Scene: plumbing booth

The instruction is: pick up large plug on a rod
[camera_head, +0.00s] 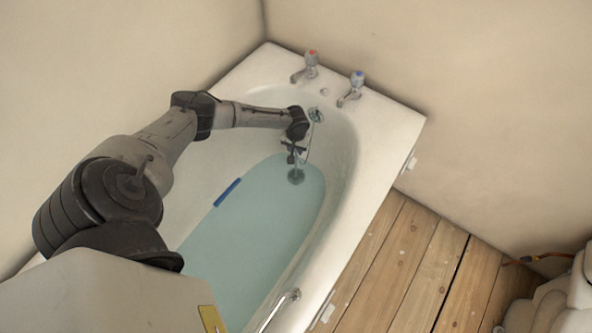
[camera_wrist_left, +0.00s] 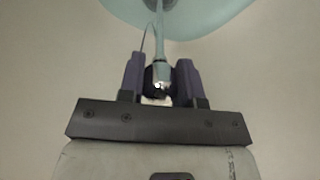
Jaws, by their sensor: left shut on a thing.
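The large plug (camera_head: 296,176) is a grey disc near the tap end of the bath, seen through the water. Its rod runs up from it to my left gripper (camera_head: 294,152). In the left wrist view my left gripper (camera_wrist_left: 159,66) has its two purple fingers on either side of the rod's top end (camera_wrist_left: 159,86), shut on it. The pale rod (camera_wrist_left: 160,40) stretches away from the fingers to the plug (camera_wrist_left: 160,4), partly cut off by the top edge. I cannot tell whether the plug sits in the drain or just above it. My right gripper is out of view.
The white bathtub (camera_head: 392,172) holds blue-green water (camera_head: 240,235). A thin chain hangs from the overflow (camera_head: 316,115). Two taps stand on the rim, red-topped (camera_head: 310,62) and blue-topped (camera_head: 355,85). A blue strip (camera_head: 227,192) lies at the water's left edge.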

